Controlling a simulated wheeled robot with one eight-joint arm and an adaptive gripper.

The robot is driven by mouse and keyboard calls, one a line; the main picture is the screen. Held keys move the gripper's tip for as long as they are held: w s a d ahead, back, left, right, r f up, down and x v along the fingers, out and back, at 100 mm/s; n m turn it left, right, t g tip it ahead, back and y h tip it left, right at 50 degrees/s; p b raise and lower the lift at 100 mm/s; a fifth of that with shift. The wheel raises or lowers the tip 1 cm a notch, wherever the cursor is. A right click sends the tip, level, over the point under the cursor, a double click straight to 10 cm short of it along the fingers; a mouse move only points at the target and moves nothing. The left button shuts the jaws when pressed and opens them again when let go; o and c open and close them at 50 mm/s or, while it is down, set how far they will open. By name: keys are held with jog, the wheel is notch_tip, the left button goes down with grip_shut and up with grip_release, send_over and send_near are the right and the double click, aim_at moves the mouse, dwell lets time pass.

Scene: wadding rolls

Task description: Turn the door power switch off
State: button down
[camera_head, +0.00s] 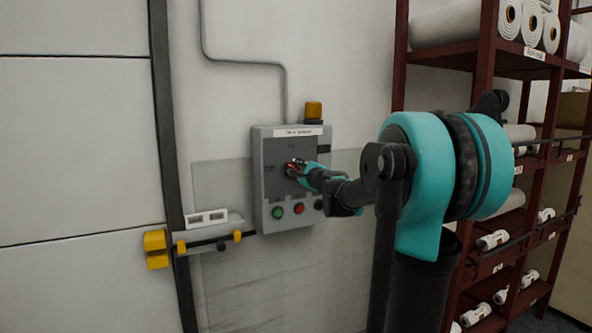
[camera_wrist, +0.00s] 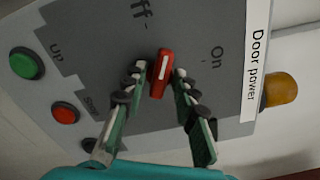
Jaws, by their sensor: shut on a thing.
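The door power switch is a red rotary knob with a white line (camera_wrist: 161,73) on a grey control box (camera_head: 265,215). In the wrist view the white line runs nearly up the picture, tilted slightly right. It points nearer the "Off" mark at the top than the "On" mark at the right. My gripper (camera_wrist: 159,75) is shut on the knob, with one fingertip on each side of it. In the head view my gripper (camera_head: 295,168) reaches the box face from the right and partly hides the knob.
Below the knob are a green button (camera_head: 278,212) and a red button (camera_head: 299,209). An amber lamp (camera_head: 314,110) tops the box. A latch with yellow ends (camera_head: 155,249) sits by the door at left. A dark red rack with rolls (camera_head: 486,65) stands at right.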

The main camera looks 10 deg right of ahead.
jog(key=n, duration=0.5)
jog(key=shift+f, duration=0.1)
jog(key=shift+n, duration=0.4)
jog(key=c, duration=1.5)
grip_release()
jog(key=v, duration=1.2)
